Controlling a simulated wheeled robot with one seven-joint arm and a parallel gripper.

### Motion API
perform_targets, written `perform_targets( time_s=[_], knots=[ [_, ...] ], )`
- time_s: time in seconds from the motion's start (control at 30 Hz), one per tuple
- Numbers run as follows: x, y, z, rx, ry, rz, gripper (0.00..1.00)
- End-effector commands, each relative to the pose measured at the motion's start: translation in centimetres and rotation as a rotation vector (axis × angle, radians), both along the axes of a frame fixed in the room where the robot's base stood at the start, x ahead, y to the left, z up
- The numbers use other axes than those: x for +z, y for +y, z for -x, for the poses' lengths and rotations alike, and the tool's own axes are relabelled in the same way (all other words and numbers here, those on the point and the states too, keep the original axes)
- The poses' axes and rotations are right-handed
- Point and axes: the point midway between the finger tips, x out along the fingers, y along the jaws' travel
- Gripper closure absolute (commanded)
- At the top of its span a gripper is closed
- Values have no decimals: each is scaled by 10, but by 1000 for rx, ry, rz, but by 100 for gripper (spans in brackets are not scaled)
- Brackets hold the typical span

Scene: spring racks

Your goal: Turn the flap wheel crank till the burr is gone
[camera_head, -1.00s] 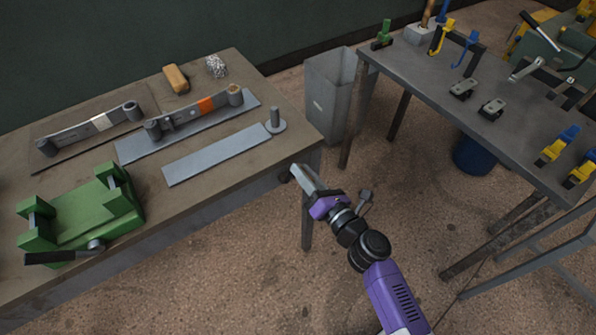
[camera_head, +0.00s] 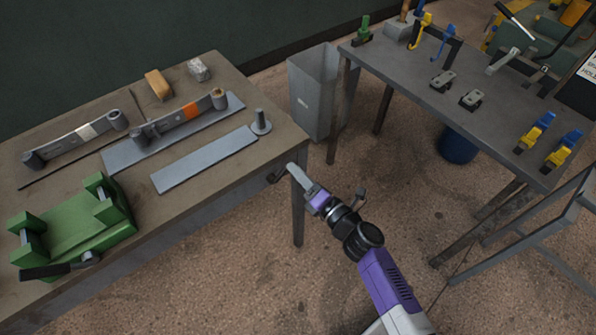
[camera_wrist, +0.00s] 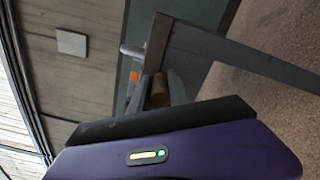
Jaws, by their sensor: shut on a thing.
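My gripper (camera_head: 293,169) is at the near right corner of the wooden workbench (camera_head: 225,85), beside a small dark part (camera_head: 277,177) at the bench edge. In the wrist view the two grey fingers of my gripper (camera_wrist: 162,88) are closed around a brown, round handle (camera_wrist: 160,92), which seems to be the crank handle. In the head view the handle is hidden by the fingers. I cannot make out the flap wheel or the burr. A leaf spring with an orange band (camera_head: 175,122) lies on a grey plate on the bench.
A green fixture (camera_head: 70,225) with a dark lever stands at the bench's front left. A second spring (camera_head: 75,140), a tan block (camera_head: 158,86) and a flat bar (camera_head: 205,160) lie there too. A grey bin (camera_head: 313,95) and a metal table (camera_head: 420,75) stand right.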

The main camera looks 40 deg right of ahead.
Motion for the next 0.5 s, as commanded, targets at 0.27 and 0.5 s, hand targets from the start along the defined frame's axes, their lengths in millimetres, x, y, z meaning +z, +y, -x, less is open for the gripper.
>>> perform_targets(
  time_s=[0.27, 0.5],
  knots=[
    [-3, 3, 1, 4, 6, 0, 69],
    [-1, 2, 0, 2, 2, 1, 57]
  ],
)
